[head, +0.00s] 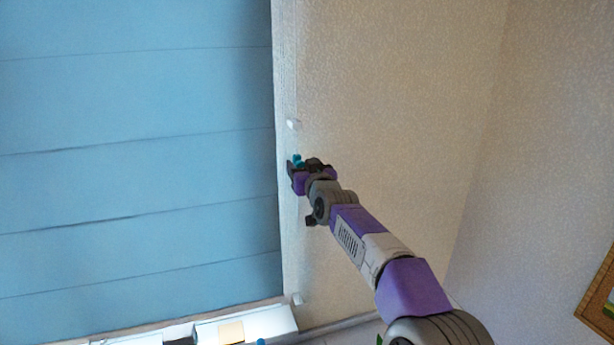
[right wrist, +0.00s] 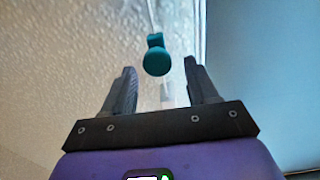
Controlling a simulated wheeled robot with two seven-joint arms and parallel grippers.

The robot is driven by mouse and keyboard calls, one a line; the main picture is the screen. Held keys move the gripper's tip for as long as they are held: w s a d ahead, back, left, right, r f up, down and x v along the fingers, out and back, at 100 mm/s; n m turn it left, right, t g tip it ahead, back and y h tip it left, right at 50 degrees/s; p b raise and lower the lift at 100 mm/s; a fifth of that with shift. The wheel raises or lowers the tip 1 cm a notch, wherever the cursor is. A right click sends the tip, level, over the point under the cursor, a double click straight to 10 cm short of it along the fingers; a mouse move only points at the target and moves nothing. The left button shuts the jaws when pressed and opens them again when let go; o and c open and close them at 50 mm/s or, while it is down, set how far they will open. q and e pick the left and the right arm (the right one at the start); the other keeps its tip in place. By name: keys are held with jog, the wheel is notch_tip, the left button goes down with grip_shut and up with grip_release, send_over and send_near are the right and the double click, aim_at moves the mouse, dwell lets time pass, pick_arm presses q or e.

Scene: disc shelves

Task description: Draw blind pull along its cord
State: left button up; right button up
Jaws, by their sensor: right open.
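The blind (head: 140,150) is a blue, horizontally folded panel filling the left of the head view. The teal blind pull (head: 297,160) hangs beside its right edge, against the beige wall. In the right wrist view the pull (right wrist: 156,58) has a rounded end and lies between the lines of the two fingers, a little beyond their tips. My right gripper (right wrist: 158,80) is open and empty, and the pull does not appear gripped. In the head view the right gripper (head: 299,172) is right at the pull. My left gripper is not seen.
A small white fitting (head: 293,124) is on the wall above the pull, and another (head: 297,299) is lower down. A bright sill (head: 245,325) with small items runs below the blind. A framed picture (head: 598,300) hangs at far right. The wall between is bare.

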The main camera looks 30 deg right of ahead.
aim_at(302, 164)
jog(key=shift+s+a, duration=0.25)
jog(key=shift+s, duration=1.35)
